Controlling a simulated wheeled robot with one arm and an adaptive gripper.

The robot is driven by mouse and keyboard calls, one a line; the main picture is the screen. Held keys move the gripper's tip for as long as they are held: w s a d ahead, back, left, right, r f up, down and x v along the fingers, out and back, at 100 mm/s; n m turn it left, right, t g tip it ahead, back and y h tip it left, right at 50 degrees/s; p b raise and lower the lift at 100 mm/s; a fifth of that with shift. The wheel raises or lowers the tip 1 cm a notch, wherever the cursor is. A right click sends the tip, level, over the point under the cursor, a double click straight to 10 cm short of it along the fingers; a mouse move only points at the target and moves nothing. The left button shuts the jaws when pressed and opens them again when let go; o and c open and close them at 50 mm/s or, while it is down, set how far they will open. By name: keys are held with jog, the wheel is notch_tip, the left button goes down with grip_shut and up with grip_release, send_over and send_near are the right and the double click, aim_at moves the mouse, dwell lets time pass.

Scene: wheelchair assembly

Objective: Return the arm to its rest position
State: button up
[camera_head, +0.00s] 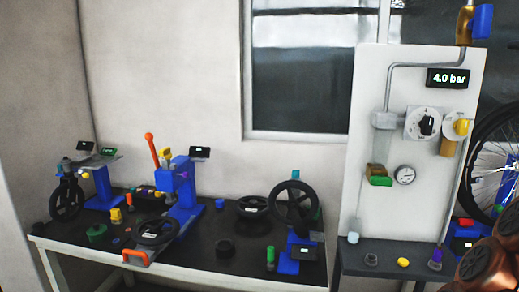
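Copper-brown rounded links with dark round caps show at the bottom right corner of the head view; they look like part of my arm (487,262). They are cut off by the right and bottom edges of the picture. My gripper is not visible, so its opening and anything in it are hidden.
A black-topped workbench (190,262) holds blue fixtures, black wheels and small parts. A pale panel (366,100) with a gauge (405,175) and a "4.0 bar" display (448,78) stands right of it, behind a small dark table (390,250). A large spoked wheel (497,155) is close to my arm in the picture.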

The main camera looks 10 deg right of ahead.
jog(key=w+a+f+m+g+y, duration=0.35)
jog(key=w+a+f+y, duration=0.4)
jog(key=w+a, duration=0.35)
jog(key=w+a+f+m+g+y, duration=0.15)
jog(key=a+f+m+g, duration=0.35)
jog(key=a+f, duration=1.2)
jog(key=s+a+f+m+g+h, duration=0.1)
jog(key=s+a+f+g, duration=0.3)
jog(key=f, duration=0.6)
jog(key=s+a+f+m+g, duration=0.1)
jog(key=s+a+f, duration=0.1)
jog(key=s+f, duration=0.6)
jog(key=s+d+f+m+g+h, duration=0.1)
jog(key=s+f+g, duration=0.4)
jog(key=s+f, duration=1.4)
jog(key=shift+d+m+h, duration=0.15)
jog(key=shift+m+h, duration=0.75)
jog(key=shift+m, duration=0.35)
